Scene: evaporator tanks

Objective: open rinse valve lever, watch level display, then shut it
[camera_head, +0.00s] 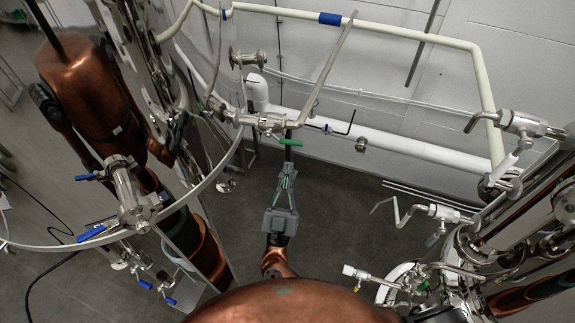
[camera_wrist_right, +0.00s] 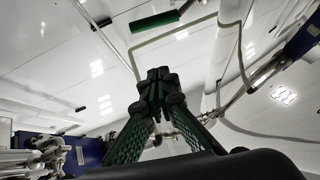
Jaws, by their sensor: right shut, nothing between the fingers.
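A green valve lever (camera_head: 290,142) sits under a horizontal steel pipe fitting (camera_head: 262,121), roughly level in the picture. In the right wrist view the green lever (camera_wrist_right: 155,21) shows as a dark green bar beyond the fingertips. My right gripper (camera_head: 288,168) is shut and empty, pointing up the picture, with its tips just below the lever. A small gap seems to lie between them, but I cannot tell its depth. The right wrist view shows its fingers closed together (camera_wrist_right: 157,80). My left gripper is not in view.
Blue-handled valves (camera_head: 88,177) stand at the left by a curved steel rail. A cream pipe (camera_head: 410,36) and a thick white pipe (camera_head: 400,143) run along the wall. Steel tank fittings (camera_head: 440,213) crowd the lower right. Grey floor (camera_head: 340,215) is open around my right gripper.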

